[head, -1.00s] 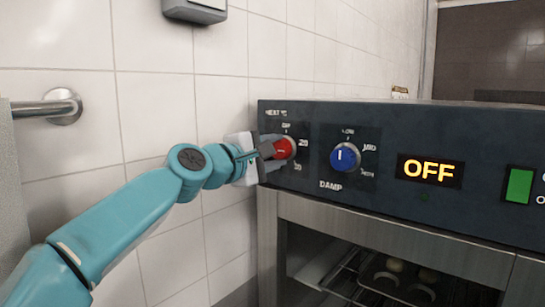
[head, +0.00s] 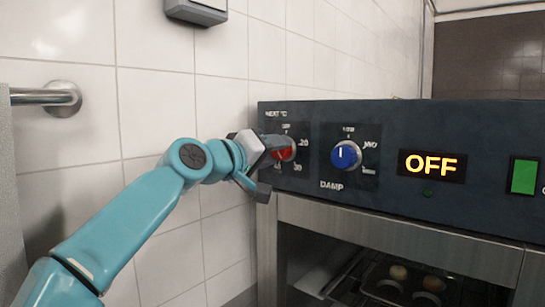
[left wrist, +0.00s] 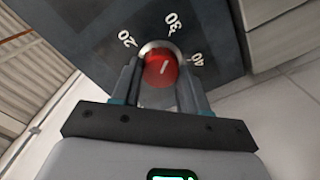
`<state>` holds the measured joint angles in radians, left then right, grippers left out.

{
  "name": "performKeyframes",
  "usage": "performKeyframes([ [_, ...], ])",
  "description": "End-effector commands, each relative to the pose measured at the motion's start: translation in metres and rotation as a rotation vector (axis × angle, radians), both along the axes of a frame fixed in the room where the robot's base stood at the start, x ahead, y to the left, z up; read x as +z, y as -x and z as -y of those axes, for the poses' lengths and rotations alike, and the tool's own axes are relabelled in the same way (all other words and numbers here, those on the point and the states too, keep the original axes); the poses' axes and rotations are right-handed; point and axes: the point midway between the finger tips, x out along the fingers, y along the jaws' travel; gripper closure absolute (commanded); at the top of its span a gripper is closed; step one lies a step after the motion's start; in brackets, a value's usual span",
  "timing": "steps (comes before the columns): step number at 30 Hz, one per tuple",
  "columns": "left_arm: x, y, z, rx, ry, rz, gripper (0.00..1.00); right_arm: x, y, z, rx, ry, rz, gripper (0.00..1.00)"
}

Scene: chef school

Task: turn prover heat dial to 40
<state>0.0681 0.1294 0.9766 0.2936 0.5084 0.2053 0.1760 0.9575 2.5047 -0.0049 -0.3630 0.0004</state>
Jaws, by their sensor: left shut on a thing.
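The red heat dial (head: 287,154) is at the left end of the dark control panel, under the "HEAT °C" label. My left gripper (head: 273,151) is at the dial and partly covers it. In the left wrist view, its two fingers stand on either side of the red dial (left wrist: 160,71), shut on it. The dial's white line points up and slightly right, roughly toward the 30. The 20 label lies to its upper left and the 40 label to its right. My right gripper is not in view.
A blue DAMP dial (head: 346,156) sits just right of the heat dial. A display (head: 432,166) reads OFF, with a green switch (head: 524,176) beyond it. The tiled wall is close on the left, with a metal rail (head: 45,97). The oven cavity below holds several round items.

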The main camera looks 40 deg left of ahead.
Motion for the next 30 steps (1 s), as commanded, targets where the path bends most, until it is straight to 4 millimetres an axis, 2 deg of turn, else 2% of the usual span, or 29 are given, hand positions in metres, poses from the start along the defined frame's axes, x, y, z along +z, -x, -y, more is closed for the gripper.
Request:
performKeyframes([
  [30, -0.004, -0.001, 0.001, -0.006, -0.927, 0.065, 0.87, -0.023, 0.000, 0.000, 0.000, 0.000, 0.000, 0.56],
])
